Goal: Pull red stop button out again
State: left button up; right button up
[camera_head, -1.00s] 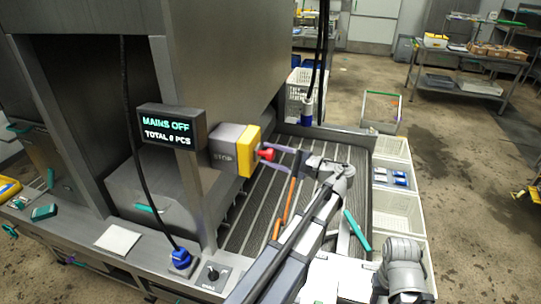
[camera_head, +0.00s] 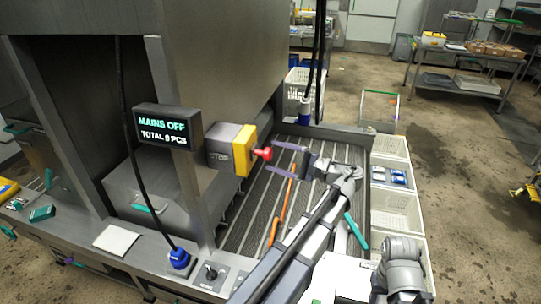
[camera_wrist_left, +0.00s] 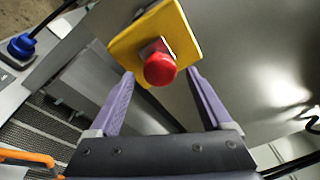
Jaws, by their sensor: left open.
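The red stop button (camera_head: 263,153) sticks out to the right from the yellow plate (camera_head: 244,150) of a grey box marked STOP (camera_head: 219,148). My left gripper (camera_head: 274,158) is open and empty, just right of the button, with its purple fingers pointing at it. In the left wrist view, the red button (camera_wrist_left: 160,69) stands on the yellow plate (camera_wrist_left: 140,40) beyond and between the two spread fingers (camera_wrist_left: 158,80). A small gap shows between each finger and the button. My right gripper is not in view.
A display (camera_head: 168,126) reads MAINS OFF, TOTAL 0 PCS. A blue plug (camera_head: 179,257) and a black knob (camera_head: 211,271) sit at the front.

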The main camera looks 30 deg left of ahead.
pick_arm(q)
jog(key=d, duration=0.5)
jog(key=shift+w, duration=0.15)
dwell(0.3)
